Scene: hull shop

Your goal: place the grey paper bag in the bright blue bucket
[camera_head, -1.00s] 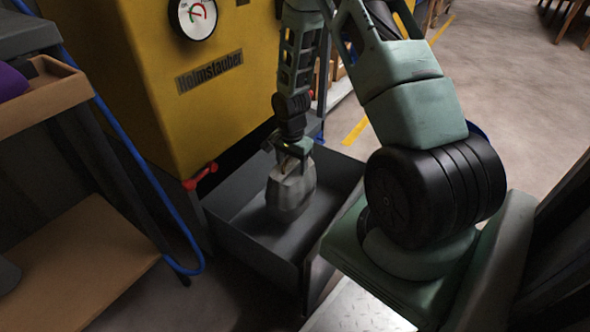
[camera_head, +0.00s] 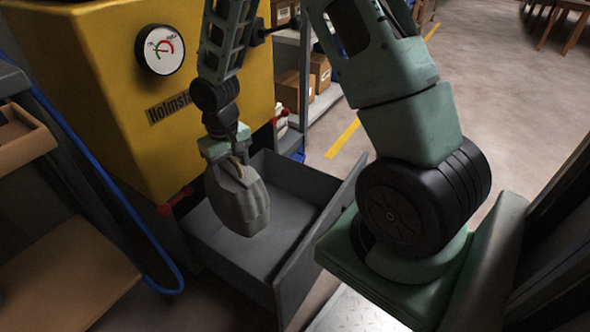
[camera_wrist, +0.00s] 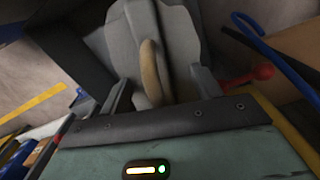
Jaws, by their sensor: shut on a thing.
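The grey paper bag (camera_head: 241,203) hangs from my gripper (camera_head: 236,168) in the head view, above the open grey drawer. In the wrist view the bag (camera_wrist: 186,35) fills the upper middle, and its tan handle (camera_wrist: 151,72) lies between the fingers of my gripper (camera_wrist: 158,88). The gripper is shut on the bag at its handle. The bag looks clear of the drawer floor. I cannot make out a bright blue bucket; only a small bit of blue shows behind the drawer by the shelf.
An open grey drawer (camera_head: 310,185) lies below the bag, under a yellow machine (camera_head: 100,70) with a dial (camera_head: 160,49) and red knobs. A blue hose (camera_head: 110,170) and wooden shelf (camera_head: 65,275) are at left. Shelving with cardboard boxes (camera_head: 296,91) stands behind. Open floor (camera_head: 480,80) lies at right.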

